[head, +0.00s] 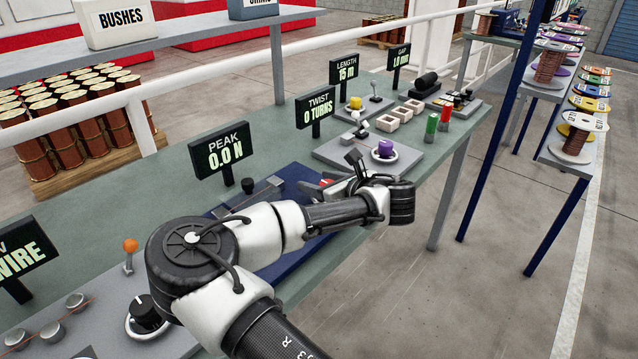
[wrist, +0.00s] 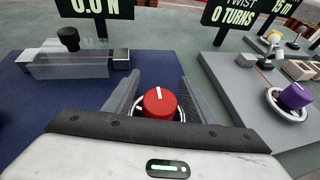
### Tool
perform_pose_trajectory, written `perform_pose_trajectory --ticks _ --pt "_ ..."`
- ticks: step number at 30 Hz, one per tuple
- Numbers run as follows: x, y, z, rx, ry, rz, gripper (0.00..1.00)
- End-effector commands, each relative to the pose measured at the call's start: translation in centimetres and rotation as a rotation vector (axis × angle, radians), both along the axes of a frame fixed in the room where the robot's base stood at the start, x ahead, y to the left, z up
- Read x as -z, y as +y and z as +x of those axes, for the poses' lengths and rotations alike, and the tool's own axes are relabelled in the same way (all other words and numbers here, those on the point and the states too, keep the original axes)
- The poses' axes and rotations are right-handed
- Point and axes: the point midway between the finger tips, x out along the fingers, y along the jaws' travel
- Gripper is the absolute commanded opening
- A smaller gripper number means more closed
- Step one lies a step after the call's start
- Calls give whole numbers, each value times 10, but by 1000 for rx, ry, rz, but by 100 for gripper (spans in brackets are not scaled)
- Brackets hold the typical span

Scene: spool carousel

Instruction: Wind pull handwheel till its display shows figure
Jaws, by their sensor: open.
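The red handwheel (wrist: 160,103) has a white pointer line that points up, away from me, and a pale ring round its base. It sits on the blue base plate (wrist: 60,110) of the pull tester. My gripper (wrist: 156,92) is open, with one finger on each side of the red handwheel in the wrist view. I cannot tell whether the fingers touch it. In the head view my arm hides most of the handwheel. The display (head: 222,151) behind the blue plate reads PEAK 0.0 N.
A clear sample fixture with a black knob (wrist: 69,39) stands left on the blue plate. To the right is a grey plate with a purple knob (wrist: 294,97) and a display (wrist: 232,14) reading 0 TURNS. Farther right stand green (head: 431,129) and red cylinders (head: 445,116).

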Motion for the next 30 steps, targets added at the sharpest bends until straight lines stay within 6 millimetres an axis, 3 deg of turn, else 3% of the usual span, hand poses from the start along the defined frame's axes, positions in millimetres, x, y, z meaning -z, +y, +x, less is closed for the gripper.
perform_pose_trajectory --ticks 7,15,30 --pt "0 0 1 0 0 0 51" --pt "0 0 0 0 0 0 10" --pt "-2 -2 2 146 3 2 10"
